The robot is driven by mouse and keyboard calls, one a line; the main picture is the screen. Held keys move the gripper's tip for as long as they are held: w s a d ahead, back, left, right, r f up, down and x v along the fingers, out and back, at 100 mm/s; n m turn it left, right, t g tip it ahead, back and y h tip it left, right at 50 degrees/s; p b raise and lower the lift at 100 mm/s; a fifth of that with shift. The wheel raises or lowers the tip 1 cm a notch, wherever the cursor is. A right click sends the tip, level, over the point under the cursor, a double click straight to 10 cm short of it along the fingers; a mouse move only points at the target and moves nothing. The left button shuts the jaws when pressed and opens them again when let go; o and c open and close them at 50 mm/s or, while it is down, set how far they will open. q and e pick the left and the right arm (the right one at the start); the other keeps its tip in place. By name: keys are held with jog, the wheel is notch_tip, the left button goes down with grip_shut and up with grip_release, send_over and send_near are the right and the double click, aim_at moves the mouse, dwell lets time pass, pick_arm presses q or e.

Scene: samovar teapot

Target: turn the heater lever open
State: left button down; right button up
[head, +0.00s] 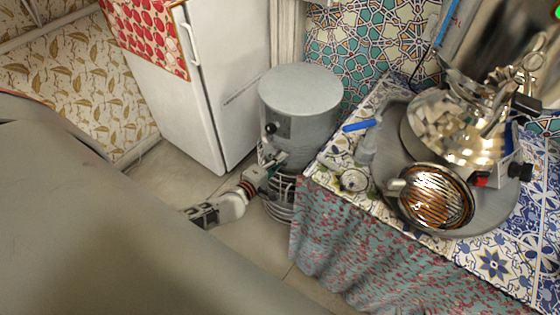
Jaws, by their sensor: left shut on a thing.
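The heater is a grey metal cylinder (300,100) with a flat round top, standing on the floor beside the table. A dark round knob (270,128) shows on its upper front left side. My left arm reaches in from the lower left. My left gripper (274,160) is at the heater's front, just below the knob, shut on a small part there that I take to be the heater lever. The gripper hides most of that part, so its angle cannot be read. My right gripper is not in view.
A table with a patterned tile top (325,170) stands right of the heater. It holds a large tray (490,222) with a shiny samovar (450,125) and a glowing round metal piece (430,197). A blue-handled tap (360,126) is near. A white fridge (225,60) stands behind left.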

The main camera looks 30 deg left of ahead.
pick_arm(q)
jog(key=c, duration=2.1)
grip_release()
jog(key=shift+s, duration=0.15)
jog(key=d+v, duration=0.1)
jog(key=v, duration=1)
jog(key=shift+s+a+r, duration=0.2)
jog(key=shift+s+a, duration=0.2)
jog(key=shift+a, duration=0.05)
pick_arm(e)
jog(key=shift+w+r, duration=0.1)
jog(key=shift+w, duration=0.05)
pick_arm(q)
jog(key=s+d+r+m+g+h+p, duration=0.1)
jog(key=s+d+m+g+p, duration=0.2)
jog(key=s+d+m, duration=1.1)
jog(key=m+g, duration=0.2)
jog(key=m, duration=0.5)
jog(key=shift+d+m+p, duration=0.2)
jog(key=shift+m+p, duration=0.1)
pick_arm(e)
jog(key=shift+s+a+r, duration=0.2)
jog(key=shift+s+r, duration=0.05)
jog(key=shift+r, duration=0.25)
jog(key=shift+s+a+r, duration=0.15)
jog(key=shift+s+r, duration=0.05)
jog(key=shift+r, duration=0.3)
